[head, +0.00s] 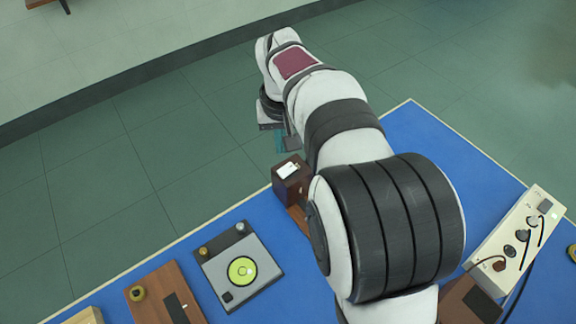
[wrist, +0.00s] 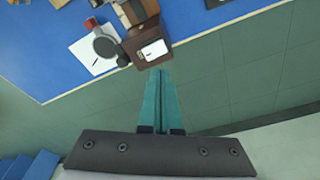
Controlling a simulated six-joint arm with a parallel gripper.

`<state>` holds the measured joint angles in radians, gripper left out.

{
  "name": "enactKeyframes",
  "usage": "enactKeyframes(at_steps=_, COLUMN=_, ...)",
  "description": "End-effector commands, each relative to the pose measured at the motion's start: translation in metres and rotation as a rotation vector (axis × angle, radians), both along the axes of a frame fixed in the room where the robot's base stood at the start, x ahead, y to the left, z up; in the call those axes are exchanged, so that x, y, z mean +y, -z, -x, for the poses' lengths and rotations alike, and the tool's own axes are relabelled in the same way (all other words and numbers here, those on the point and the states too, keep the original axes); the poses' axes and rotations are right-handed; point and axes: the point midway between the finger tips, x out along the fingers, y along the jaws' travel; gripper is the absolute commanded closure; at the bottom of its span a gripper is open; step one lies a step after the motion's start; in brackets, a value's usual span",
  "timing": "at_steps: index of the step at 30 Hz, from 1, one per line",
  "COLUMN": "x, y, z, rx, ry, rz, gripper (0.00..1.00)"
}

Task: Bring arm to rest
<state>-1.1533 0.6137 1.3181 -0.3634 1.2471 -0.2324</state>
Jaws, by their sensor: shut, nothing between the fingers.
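My arm reaches from the lower right over the blue bench (head: 408,125) in the head view. My gripper (head: 284,152) is at its far end, past the bench's far edge, over the green floor. In the wrist view my gripper's teal fingers (wrist: 161,75) lie together with nothing between them. Their tips appear close to a brown wooden box with a white label (wrist: 152,50). The same brown box (head: 289,180) stands at the bench edge in the head view. I cannot tell the exact gap between the fingers and the box.
A grey device with a yellow-green disc (head: 242,270) and a wooden board (head: 165,295) lie on the bench at left. A cream panel with knobs and cables (head: 517,240) is at right. The wrist view shows a white paper (wrist: 93,55) and a red object (wrist: 90,23).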

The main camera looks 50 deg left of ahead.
Motion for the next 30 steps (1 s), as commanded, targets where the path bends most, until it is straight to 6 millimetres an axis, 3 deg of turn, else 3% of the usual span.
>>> enactKeyframes(at_steps=5, x=0.0, y=0.0, z=0.0, rx=0.0, ry=0.0, rz=0.0, gripper=1.0)
enactKeyframes(at_steps=8, x=-0.016, y=-0.006, z=-0.011, rx=0.007, ry=0.046, rz=0.002, gripper=1.0)
enactKeyframes(at_steps=11, x=-0.078, y=-0.028, z=-0.045, rx=0.035, ry=0.219, rz=0.004, gripper=1.0)
enactKeyframes(at_steps=13, x=-0.149, y=-0.046, z=-0.064, rx=0.069, ry=0.408, rz=0.004, gripper=1.0)
enactKeyframes(at_steps=15, x=-0.224, y=-0.058, z=-0.066, rx=0.108, ry=0.614, rz=0.003, gripper=1.0)
enactKeyframes(at_steps=18, x=-0.321, y=-0.063, z=-0.037, rx=0.168, ry=0.923, rz=-0.011, gripper=1.0)
enactKeyframes(at_steps=21, x=-0.386, y=-0.052, z=0.012, rx=0.226, ry=1.203, rz=-0.032, gripper=1.0)
enactKeyframes(at_steps=25, x=-0.419, y=-0.032, z=0.063, rx=0.279, ry=1.445, rz=-0.058, gripper=1.0)
enactKeyframes(at_steps=27, x=-0.424, y=-0.026, z=0.076, rx=0.293, ry=1.5, rz=-0.064, gripper=1.0)
enactKeyframes(at_steps=30, x=-0.425, y=-0.024, z=0.079, rx=0.298, ry=1.516, rz=-0.065, gripper=1.0)
